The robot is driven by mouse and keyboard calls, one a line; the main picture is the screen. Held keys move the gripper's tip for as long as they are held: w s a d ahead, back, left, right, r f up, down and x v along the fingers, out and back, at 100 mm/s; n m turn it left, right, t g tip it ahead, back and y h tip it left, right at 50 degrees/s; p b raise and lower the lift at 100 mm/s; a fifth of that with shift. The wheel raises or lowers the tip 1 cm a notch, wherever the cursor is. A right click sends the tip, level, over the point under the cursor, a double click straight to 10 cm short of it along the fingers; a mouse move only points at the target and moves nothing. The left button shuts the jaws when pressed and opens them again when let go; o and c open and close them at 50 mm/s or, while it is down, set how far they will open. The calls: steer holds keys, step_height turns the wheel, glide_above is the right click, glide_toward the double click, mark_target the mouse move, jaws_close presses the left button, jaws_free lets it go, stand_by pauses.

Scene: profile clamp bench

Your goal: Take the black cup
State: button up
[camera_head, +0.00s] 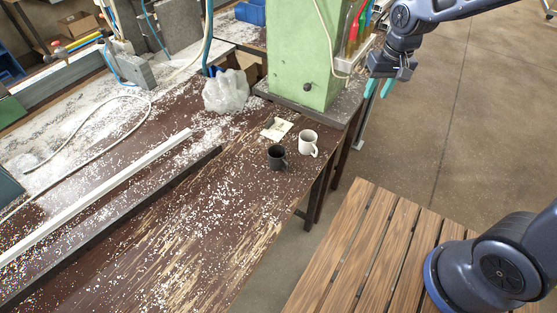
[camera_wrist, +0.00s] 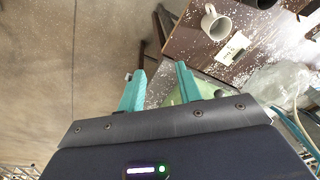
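The black cup (camera_head: 277,157) stands upright on the worn brown workbench (camera_head: 205,215), near its right edge. In the wrist view only part of the black cup (camera_wrist: 262,4) shows at the top edge. A white cup (camera_head: 308,143) stands just to its right and behind; it also shows in the wrist view (camera_wrist: 214,24). My gripper (camera_head: 379,88) has two teal fingers. It is up at the right, beyond the bench edge and apart from both cups. In the wrist view my gripper (camera_wrist: 160,75) has its fingers spread with nothing between them.
A paper label (camera_head: 276,129) lies behind the cups. A green machine column (camera_head: 305,55) rises behind them, with a crumpled clear plastic bag (camera_head: 226,92) to its left. Metal profiles (camera_head: 110,195) cross the bench at left. A slatted wooden surface (camera_head: 365,250) lies at lower right.

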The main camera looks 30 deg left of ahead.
steer(key=s+a+f+n, duration=0.2)
steer(key=s+a+f, duration=0.4)
steer(key=s+a, duration=0.3)
steer(key=n+h, duration=0.1)
steer(key=n, duration=0.1)
glide_toward(288, 168)
steer(key=w, duration=0.2)
steer(key=shift+g, duration=0.4)
steer(key=shift+s+a+f, duration=0.1)
steer(key=shift+s+f, duration=0.1)
steer(key=shift+f, duration=1.6)
steer(key=shift+s+a+f, duration=0.1)
steer(key=shift+s+f, duration=0.05)
steer(key=shift+f, duration=1.65)
steer(key=shift+s+a+f, duration=0.1)
steer(key=shift+s+f, duration=0.1)
steer(key=shift+f, duration=1.6)
steer(key=shift+c, duration=0.4)
jaws_close()
